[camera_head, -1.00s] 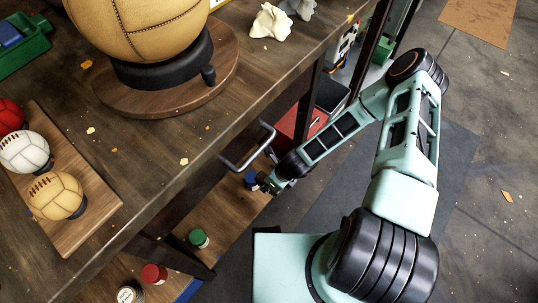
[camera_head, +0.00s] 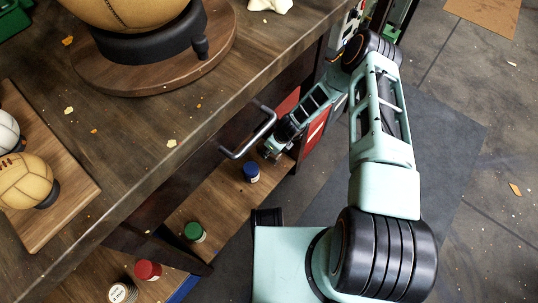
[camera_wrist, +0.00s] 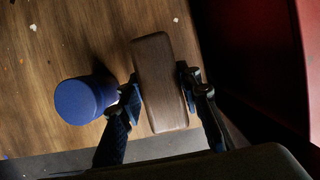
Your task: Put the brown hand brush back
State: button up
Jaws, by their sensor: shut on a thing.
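The brown hand brush (camera_wrist: 160,72) shows in the wrist view as a wooden block with rounded corners. My gripper (camera_wrist: 160,88) is shut on it, with one dark finger on each long side. Its bristles are hidden from this view. The wooden lower shelf (camera_wrist: 60,45) lies beneath it; I cannot tell whether the brush touches the shelf. In the head view my gripper (camera_head: 270,153) is low by the shelf, below the workbench edge, and the brush cannot be made out there.
A blue-lidded jar (camera_wrist: 86,98) stands close left of the brush; it shows in the head view (camera_head: 251,172) too. Green (camera_head: 194,232) and red (camera_head: 148,270) jars stand further along the shelf. A metal handle (camera_head: 262,135) juts from the workbench (camera_head: 200,120). A red panel (camera_wrist: 255,45) borders the right.

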jog(key=shift+w+f, duration=0.25)
jog(key=shift+f, duration=0.05)
jog(key=shift+f+b, duration=0.65)
jog(key=shift+f, duration=0.8)
jog(key=shift+f, duration=0.2)
jog(key=o, duration=1.1)
jog(key=shift+r, duration=0.1)
